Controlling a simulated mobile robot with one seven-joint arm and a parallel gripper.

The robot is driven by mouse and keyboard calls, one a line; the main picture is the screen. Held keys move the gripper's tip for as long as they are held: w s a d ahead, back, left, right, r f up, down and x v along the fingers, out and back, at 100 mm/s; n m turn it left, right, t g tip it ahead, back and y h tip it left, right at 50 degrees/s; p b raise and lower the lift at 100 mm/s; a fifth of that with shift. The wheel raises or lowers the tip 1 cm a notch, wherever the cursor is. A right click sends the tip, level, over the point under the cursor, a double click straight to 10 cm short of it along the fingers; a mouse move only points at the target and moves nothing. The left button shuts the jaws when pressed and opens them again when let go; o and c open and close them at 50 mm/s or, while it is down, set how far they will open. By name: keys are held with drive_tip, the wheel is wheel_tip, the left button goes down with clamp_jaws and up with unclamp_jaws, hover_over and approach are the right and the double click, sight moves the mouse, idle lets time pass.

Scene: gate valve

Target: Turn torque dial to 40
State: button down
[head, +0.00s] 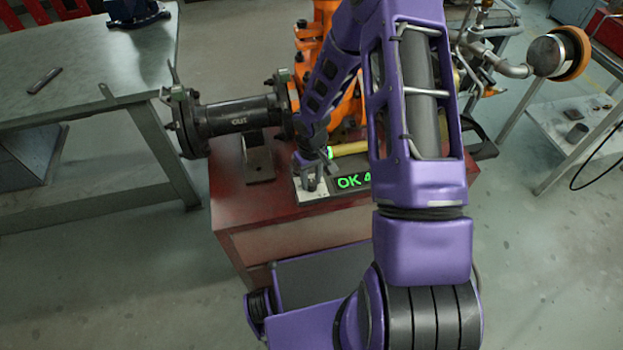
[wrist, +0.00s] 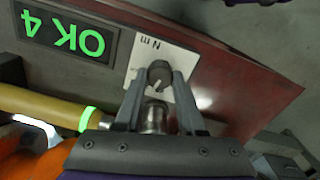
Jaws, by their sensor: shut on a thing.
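The torque dial (wrist: 158,72) is a small dark round knob with a light pointer mark, on a white plate (wrist: 184,62) marked "N m". In the wrist view my gripper (wrist: 160,84) has one finger on each side of the dial and is shut on it. In the head view my gripper (head: 311,182) is at the white plate (head: 318,194), and the dial is hidden behind it. The display also shows upside down in the wrist view (wrist: 66,36), again reading "OK 4".
A yellow handle with a glowing green ring (wrist: 40,106) lies near the display. The red cabinet (head: 275,235) carries a black flanged pipe (head: 235,118) and an orange valve (head: 308,40). A grey table (head: 90,75) stands at left, and a pipe rig (head: 500,65) at right.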

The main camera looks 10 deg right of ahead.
sight(311, 182)
drive_tip(key=n, duration=0.5)
drive_tip(key=shift+n, duration=0.4)
idle(0.4)
drive_tip(key=c, duration=0.5)
unclamp_jaws()
drive_tip(key=shift+r, duration=0.15)
wheel_tip(311, 182, up, 17)
drive_tip(key=p, duration=0.1)
drive_tip(key=shift+p, duration=0.3)
drive_tip(key=shift+r, duration=0.15)
